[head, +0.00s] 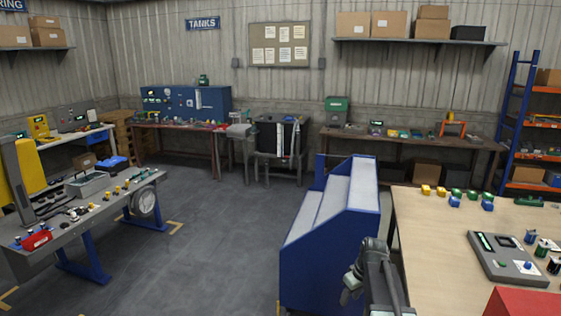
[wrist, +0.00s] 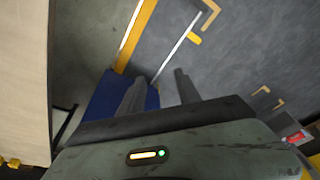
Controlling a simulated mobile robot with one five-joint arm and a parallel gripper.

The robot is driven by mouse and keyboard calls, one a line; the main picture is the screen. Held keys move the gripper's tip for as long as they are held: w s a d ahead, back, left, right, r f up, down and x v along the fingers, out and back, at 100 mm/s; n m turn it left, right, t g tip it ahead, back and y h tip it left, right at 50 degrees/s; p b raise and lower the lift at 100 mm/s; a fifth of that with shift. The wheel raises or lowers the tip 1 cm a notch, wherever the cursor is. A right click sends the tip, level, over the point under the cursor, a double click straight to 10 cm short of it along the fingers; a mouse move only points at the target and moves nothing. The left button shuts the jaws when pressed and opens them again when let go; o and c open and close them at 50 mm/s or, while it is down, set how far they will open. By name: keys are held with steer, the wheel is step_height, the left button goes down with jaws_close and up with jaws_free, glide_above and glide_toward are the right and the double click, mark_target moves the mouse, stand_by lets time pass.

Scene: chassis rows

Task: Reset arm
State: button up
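My gripper (wrist: 158,92) shows in the wrist view with its two dark fingers apart and nothing between them. It points down toward the grey floor and the blue side of a rack. In the head view my arm rises at the lower middle right, between the blue rack and the wooden table; the fingertips are hard to make out there.
A blue stepped rack (head: 320,262) stands just left of my arm. A wooden table (head: 430,240) on the right carries blocks and a grey panel (head: 508,258). A grey workbench (head: 95,215) stands at left. The floor (head: 225,230) between is clear.

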steer(key=s+a+f+g+b, duration=0.1)
steer(key=s+a+f, duration=0.2)
steer(key=s+a, duration=0.65)
steer(key=s+m, duration=0.1)
steer(key=s, duration=0.1)
steer(key=s+m+h, duration=0.1)
steer(key=s+m, duration=0.1)
steer(key=s+m+g, duration=0.1)
steer(key=m, duration=0.1)
steer(key=shift+s+a+r, duration=0.2)
steer(key=shift+s+r, duration=0.05)
steer(key=shift+s, duration=0.15)
